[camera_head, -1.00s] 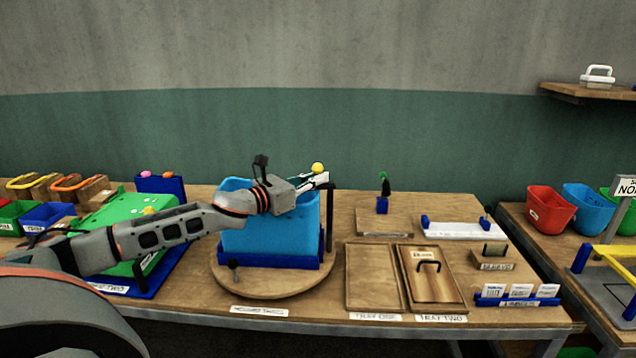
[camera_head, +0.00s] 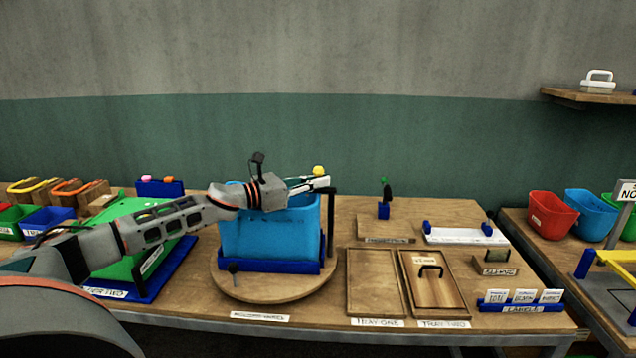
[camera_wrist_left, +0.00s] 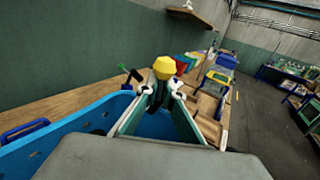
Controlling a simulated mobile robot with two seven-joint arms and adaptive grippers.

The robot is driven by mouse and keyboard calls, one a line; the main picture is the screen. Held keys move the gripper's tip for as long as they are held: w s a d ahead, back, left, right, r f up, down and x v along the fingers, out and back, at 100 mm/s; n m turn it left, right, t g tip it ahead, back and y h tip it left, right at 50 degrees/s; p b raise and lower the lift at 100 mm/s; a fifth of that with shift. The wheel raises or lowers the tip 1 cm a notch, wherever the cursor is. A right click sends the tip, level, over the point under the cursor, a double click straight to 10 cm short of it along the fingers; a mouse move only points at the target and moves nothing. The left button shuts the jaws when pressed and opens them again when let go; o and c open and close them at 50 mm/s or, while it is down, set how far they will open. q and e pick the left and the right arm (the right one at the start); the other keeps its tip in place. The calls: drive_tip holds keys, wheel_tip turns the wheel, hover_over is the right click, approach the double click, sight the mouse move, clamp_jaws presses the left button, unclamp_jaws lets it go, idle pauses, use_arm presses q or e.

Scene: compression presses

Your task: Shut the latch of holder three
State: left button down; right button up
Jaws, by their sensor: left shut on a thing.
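A blue bin (camera_head: 270,235) sits in a dark blue holder (camera_head: 265,264) on a round wooden turntable (camera_head: 285,292). A black post (camera_head: 331,215) rises at the holder's right side. A yellow knob (camera_head: 319,170) shows beside the post's top; in the left wrist view, the yellow knob (camera_wrist_left: 164,67) tops a dark stem. My left gripper (camera_head: 324,184) reaches over the bin from the left and is shut on this latch handle; the left wrist view shows the stem between its fingertips (camera_wrist_left: 158,95). The label (camera_head: 260,317) under the turntable is too small to read. My right gripper is out of view.
A green tilted panel (camera_head: 128,228) on a blue base stands left of the turntable. Tray one (camera_head: 375,310) and tray two (camera_head: 457,308) lie to the right. A white-and-blue rack (camera_head: 465,236) and a label stand (camera_head: 520,306) are farther right.

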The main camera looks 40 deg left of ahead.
use_arm(q)
drive_tip(key=c, duration=2.2)
unclamp_jaws()
drive_tip(key=shift+r, duration=0.6)
drive_tip(key=shift+d, duration=0.15)
drive_tip(key=shift+f, duration=0.3)
drive_tip(key=shift+s+a+f, duration=0.1)
drive_tip(key=shift+s+a, duration=0.2)
drive_tip(key=shift+s, duration=0.15)
drive_tip(key=shift+v, duration=5.45)
drive_tip(key=shift+s, duration=0.15)
